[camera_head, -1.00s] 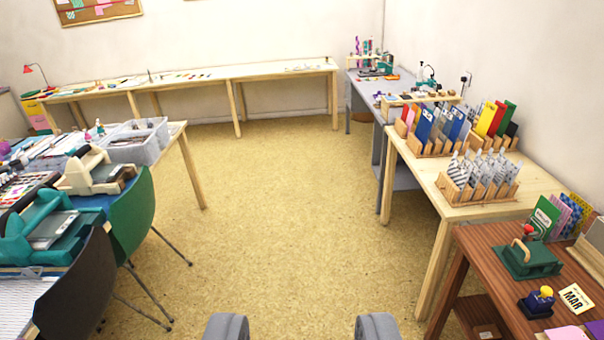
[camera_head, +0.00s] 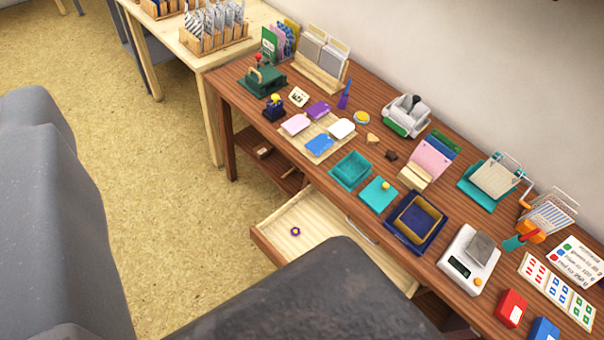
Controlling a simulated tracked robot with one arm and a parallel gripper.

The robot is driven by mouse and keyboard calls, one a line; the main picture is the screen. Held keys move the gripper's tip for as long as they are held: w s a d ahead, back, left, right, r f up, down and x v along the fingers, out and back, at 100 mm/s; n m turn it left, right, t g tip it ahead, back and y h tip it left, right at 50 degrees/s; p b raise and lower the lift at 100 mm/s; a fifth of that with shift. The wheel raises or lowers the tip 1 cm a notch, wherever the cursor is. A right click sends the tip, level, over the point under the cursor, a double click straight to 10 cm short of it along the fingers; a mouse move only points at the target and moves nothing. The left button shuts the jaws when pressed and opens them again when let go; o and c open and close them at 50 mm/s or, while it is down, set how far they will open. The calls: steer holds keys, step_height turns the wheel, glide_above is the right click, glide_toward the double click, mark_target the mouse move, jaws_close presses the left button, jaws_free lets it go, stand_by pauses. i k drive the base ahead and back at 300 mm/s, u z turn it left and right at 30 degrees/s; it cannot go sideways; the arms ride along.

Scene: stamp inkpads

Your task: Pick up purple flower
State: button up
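The purple flower (camera_head: 295,231) is small, with a pale yellowish centre. It lies on the bare floor of an open, pale wooden drawer (camera_head: 268,249), toward the drawer's left side. The drawer sticks out from the brown wooden table (camera_head: 233,97). Nothing touches the flower. Two large grey parts of my own body fill the left edge and the bottom middle, and the bottom one hides part of the drawer. I see no gripper fingers that I can make out, and nothing held.
The tabletop holds a green press (camera_head: 262,82), a teal tray (camera_head: 350,170), a navy tray with a tan box (camera_head: 414,219), a white scale (camera_head: 469,258) and several inkpads. A shelf (camera_head: 272,164) shows under the table. The speckled yellow floor (camera_head: 160,200) at left is clear.

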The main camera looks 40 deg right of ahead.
mark_target(296, 232)
steer(key=z, duration=0.1)
steer(key=k, duration=0.85)
steer(key=z, duration=0.55)
